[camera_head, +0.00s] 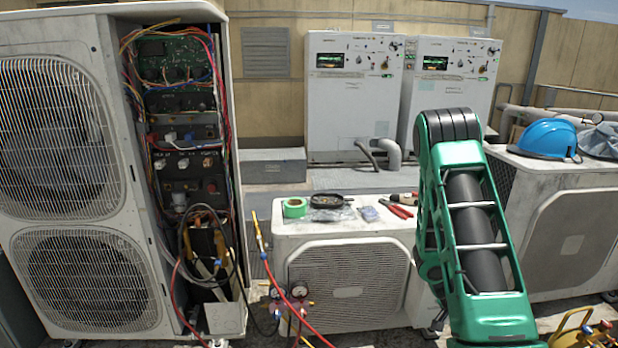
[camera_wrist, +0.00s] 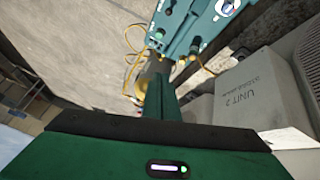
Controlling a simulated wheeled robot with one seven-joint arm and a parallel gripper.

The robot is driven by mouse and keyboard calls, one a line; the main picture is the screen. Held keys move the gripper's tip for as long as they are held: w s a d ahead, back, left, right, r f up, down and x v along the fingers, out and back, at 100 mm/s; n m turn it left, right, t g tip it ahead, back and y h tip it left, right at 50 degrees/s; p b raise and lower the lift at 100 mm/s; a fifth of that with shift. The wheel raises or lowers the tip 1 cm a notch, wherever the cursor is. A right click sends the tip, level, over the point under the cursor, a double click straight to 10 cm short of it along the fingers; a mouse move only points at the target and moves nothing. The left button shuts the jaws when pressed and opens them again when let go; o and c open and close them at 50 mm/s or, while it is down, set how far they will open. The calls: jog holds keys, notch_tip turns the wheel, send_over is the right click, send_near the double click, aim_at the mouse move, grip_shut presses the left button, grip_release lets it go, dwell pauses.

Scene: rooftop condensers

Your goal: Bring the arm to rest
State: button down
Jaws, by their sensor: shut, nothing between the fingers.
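My green and black arm stands in the right half of the head view, raised and bent, in front of the low condenser's right end. My gripper is outside the head view. In the wrist view, my gripper (camera_wrist: 160,92) shows as a narrow dark green shape beyond the broad green housing. Its fingers are shut with nothing held. It appears clear of the things around it, though the distance to the surfaces beyond is hard to judge.
An open condenser (camera_head: 60,190) with exposed wiring stands at left. A gauge manifold (camera_head: 291,302) with hoses is in front. A blue helmet (camera_head: 545,138) sits on the right condenser (camera_head: 570,225).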

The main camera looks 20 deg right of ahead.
jog(key=a+r+n+y, duration=0.2)
jog(key=a+r, duration=0.4)
jog(key=r, duration=0.6)
jog(key=s+a+r+n+t+y, duration=0.1)
jog(key=s+a+r+n+y, duration=0.3)
jog(key=s+a+r+n, duration=0.4)
jog(key=s+a+r, duration=0.7)
jog(key=a+r, duration=0.3)
jog(key=shift+s+r+t+y, duration=0.15)
jog(key=shift+r+t+y, duration=0.25)
